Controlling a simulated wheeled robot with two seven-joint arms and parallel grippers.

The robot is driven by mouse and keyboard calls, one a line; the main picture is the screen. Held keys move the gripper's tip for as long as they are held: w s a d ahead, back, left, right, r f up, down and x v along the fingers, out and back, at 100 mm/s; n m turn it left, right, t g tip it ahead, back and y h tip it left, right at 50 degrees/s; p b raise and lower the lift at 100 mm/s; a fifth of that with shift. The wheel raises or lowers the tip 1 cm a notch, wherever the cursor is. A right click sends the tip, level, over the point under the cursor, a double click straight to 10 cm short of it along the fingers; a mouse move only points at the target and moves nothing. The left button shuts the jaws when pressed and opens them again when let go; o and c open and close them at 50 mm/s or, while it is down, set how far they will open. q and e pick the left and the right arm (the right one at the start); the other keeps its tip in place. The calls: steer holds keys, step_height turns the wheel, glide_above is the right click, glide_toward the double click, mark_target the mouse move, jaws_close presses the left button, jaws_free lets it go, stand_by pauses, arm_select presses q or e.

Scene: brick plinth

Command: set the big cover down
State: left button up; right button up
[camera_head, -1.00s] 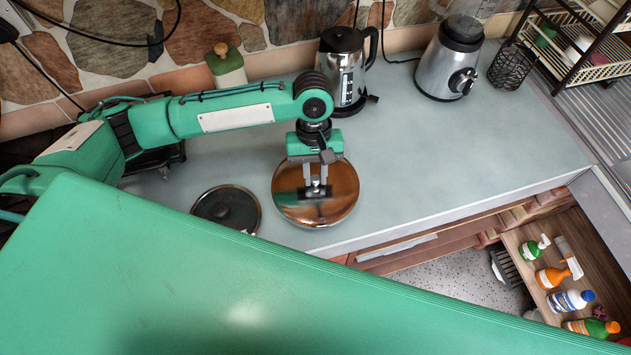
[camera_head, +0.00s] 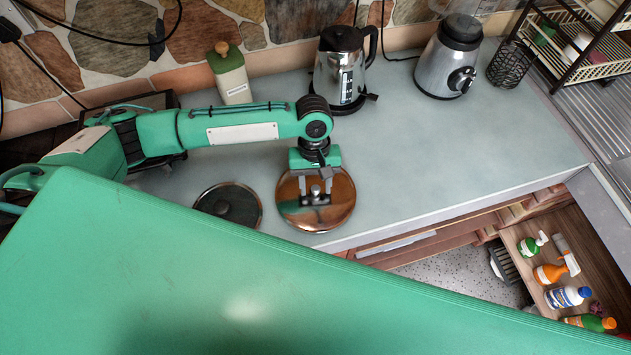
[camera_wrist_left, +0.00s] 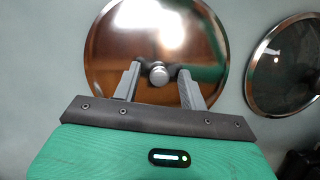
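The big cover, a round copper-coloured lid (camera_head: 339,212) with a small round knob, lies flat on the grey-blue counter near its front edge. It also shows in the left wrist view (camera_wrist_left: 205,45), knob at its middle. My left gripper (camera_head: 316,201) is above the cover, pointing down. Its two fingers (camera_wrist_left: 158,78) stand apart on either side of the knob, with gaps between. A smaller dark lid (camera_head: 228,206) with a metal rim lies just left of the cover. My right gripper is not in view.
A kettle (camera_head: 342,67), a blender (camera_head: 449,62) and a green-topped canister (camera_head: 231,77) stand along the back. A black wire basket (camera_head: 512,64) is at the right. The counter (camera_head: 450,145) right of the cover is clear. An open drawer (camera_head: 522,236) holds several bottles.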

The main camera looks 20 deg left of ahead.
mark_target(314, 181)
arm_select(q)
steer(key=b+v, duration=0.2)
steer(key=v, duration=1)
steer(key=shift+r, duration=0.2)
steer(key=shift+s, duration=0.1)
